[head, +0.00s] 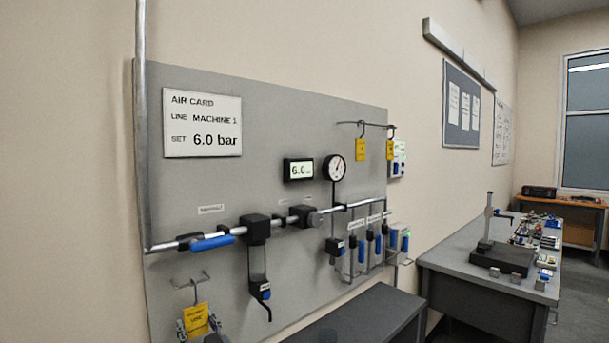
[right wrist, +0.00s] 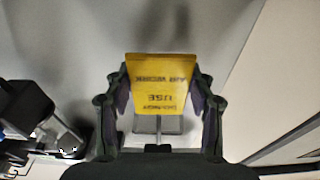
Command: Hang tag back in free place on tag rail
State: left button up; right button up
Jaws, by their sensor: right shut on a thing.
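My right gripper (head: 198,322) is at the bottom left of the head view, in front of the grey panel's lower left part. It is shut on a yellow tag (head: 196,317) with dark lettering. In the right wrist view the tag (right wrist: 160,82) sits between the two fingers (right wrist: 160,100), its lettering upside down. Thin wire shows above the tag in the head view; I cannot tell how much of it belongs to the tag. The tag rail (head: 350,123) is a thin bar at the panel's upper right. Two yellow tags (head: 361,150) (head: 390,150) hang from it by hooks. My left gripper is out of view.
The panel carries an air card (head: 203,124), a digital display (head: 298,170), a round gauge (head: 335,168) and a pipe with a blue-handled valve (head: 212,243). Regulators and drops hang below the pipe. A grey bench (head: 365,316) stands below at right.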

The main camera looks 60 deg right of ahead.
jog(key=shift+r+p, duration=1.15)
jog(key=shift+r, duration=0.35)
jog(key=shift+s+f+b, duration=0.15)
jog(key=shift+s+b, duration=0.15)
jog(key=shift+s, duration=0.15)
jog(key=shift+r+b+v, duration=0.15)
jog(key=shift+b+v, duration=0.2)
jog(key=shift+v, duration=0.7)
jog(key=shift+r+b+v, duration=0.15)
jog(key=shift+b+v, duration=0.2)
jog(key=shift+v, duration=0.7)
send_near(196, 314)
jog(key=shift+r, duration=0.75)
jog(key=shift+w, duration=0.1)
jog(key=shift+w, duration=0.1)
